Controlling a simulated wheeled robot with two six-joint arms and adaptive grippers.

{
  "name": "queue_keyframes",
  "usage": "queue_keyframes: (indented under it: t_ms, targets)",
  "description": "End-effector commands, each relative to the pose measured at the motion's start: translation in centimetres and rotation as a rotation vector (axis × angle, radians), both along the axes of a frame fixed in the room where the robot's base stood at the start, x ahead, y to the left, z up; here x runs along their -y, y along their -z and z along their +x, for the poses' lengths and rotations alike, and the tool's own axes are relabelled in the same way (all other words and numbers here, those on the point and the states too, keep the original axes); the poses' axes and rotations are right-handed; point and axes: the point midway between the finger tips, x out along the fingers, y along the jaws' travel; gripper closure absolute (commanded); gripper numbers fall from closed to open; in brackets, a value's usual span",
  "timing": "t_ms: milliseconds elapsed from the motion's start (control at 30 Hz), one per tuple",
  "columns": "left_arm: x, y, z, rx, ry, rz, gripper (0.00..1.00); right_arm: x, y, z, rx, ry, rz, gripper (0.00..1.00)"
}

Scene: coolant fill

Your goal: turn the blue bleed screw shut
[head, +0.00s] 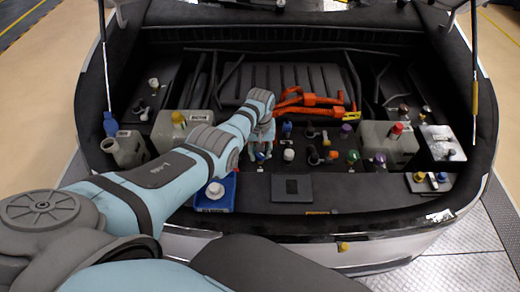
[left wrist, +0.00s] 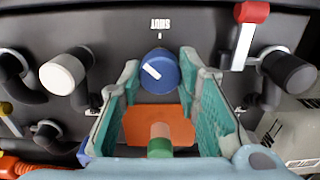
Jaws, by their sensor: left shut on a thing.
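The blue bleed screw (left wrist: 160,72) is a round blue knob with a white line on its face. In the left wrist view it sits between the tips of my left gripper (left wrist: 161,75), which is shut on it. The white line is slanted and does not point straight at the small tick below the SHUT label (left wrist: 160,23). In the head view my left gripper (head: 262,145) reaches down onto the black panel, and I cannot make out the screw there. My right gripper is not in view.
A white knob (left wrist: 62,74) and a red-handled valve (left wrist: 243,40) flank the screw. Orange cables (head: 310,99) lie behind my gripper. A blue container with a white cap (head: 215,192) and pale tanks (head: 388,146) stand around the bay.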

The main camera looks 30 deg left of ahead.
Motion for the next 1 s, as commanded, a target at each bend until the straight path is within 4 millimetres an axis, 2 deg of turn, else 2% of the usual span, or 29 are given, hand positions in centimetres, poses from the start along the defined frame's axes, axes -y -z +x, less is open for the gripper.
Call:
queue_keyframes:
  t_ms: [600, 1000]
  targets:
    - [0.11, 0.27, -0.30, -0.009, 0.561, -0.003, 0.97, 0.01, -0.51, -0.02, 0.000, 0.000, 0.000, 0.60]
    - [0.13, 0.29, -0.34, -0.009, 0.769, -0.005, 0.97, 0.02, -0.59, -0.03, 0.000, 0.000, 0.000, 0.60]
